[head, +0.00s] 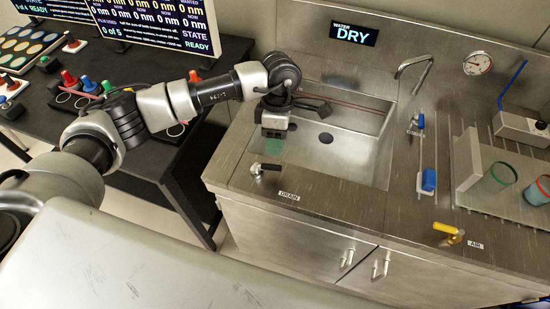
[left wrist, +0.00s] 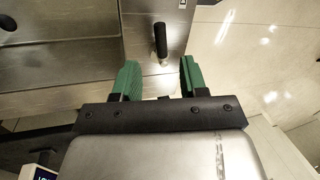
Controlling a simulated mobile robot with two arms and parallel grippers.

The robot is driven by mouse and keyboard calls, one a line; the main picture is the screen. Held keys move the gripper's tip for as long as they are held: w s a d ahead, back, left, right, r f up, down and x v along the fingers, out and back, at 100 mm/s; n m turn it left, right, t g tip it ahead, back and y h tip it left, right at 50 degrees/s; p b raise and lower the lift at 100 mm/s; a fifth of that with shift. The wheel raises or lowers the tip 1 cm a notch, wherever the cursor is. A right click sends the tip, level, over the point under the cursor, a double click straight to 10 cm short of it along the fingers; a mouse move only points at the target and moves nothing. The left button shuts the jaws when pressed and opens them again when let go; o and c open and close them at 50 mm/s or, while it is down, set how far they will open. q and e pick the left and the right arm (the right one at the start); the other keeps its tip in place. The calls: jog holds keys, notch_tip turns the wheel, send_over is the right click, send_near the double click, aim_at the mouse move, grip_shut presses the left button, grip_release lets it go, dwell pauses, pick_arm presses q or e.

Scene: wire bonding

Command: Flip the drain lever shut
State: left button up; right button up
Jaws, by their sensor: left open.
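The drain lever (head: 266,168) is a small black handle on a metal base at the sink's front left counter, beside the DRAIN label (head: 289,196). In the left wrist view the lever (left wrist: 160,40) stands out ahead of the fingers, roughly between their lines and apart from them. My left gripper (head: 274,146) has green fingers and is above the sink's front left edge, just behind the lever. In the left wrist view the left gripper (left wrist: 160,80) is open and empty. My right gripper is not in view.
The steel sink basin (head: 340,155) lies right of the gripper, with a faucet (head: 413,70) behind it. A yellow AIR valve (head: 447,232) and a blue-handled tool (head: 428,180) are on the right counter. A black table (head: 150,155) with colored knobs stands left.

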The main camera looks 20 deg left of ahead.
aim_at(274, 166)
pick_arm(q)
jog(key=p+x, duration=0.1)
jog(key=x, duration=0.4)
jog(key=shift+s+f, duration=0.15)
jog(key=shift+f, duration=0.2)
jog(key=shift+s+f, duration=0.15)
jog(key=shift+f, duration=0.5)
